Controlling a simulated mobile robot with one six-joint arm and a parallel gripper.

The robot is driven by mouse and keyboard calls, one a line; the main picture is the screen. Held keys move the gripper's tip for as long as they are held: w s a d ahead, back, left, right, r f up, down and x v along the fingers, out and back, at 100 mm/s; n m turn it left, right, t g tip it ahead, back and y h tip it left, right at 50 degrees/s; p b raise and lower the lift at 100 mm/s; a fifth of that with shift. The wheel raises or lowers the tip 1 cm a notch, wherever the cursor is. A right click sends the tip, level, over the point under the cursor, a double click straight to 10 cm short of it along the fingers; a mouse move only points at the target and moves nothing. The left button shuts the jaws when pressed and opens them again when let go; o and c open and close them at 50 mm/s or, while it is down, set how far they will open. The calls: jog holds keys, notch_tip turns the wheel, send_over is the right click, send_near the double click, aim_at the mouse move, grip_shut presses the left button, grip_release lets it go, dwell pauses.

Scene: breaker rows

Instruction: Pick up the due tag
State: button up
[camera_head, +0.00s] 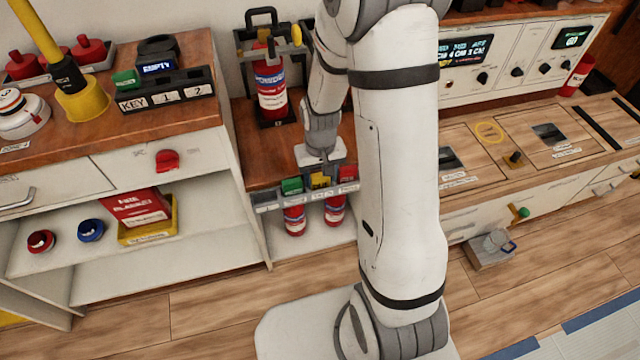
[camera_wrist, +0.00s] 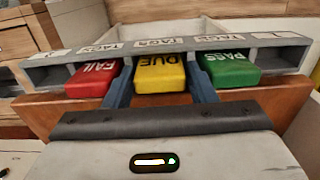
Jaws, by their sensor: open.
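The yellow due tag (camera_wrist: 160,73) sits in the middle slot of a grey tag rack (camera_wrist: 285,40), its face reading DUE. My gripper (camera_wrist: 161,92) is open, with one blue-grey finger on each side of the due tag. I cannot tell whether the fingers touch it. The red fail tag (camera_wrist: 93,78) is to its left and the green pass tag (camera_wrist: 229,69) to its right in the wrist view. In the head view the due tag (camera_head: 320,181) shows under my gripper (camera_head: 320,170), between the green tag (camera_head: 292,186) and the red tag (camera_head: 347,174).
A red fire extinguisher (camera_head: 270,88) stands behind the rack, and more extinguishers (camera_head: 295,219) stand on the shelf below it. A shelf unit (camera_head: 165,270) is at the left. A console counter (camera_head: 475,215) is at the right.

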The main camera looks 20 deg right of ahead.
jog(key=shift+c, duration=0.3)
jog(key=c, duration=0.6)
jog(key=shift+o, duration=0.2)
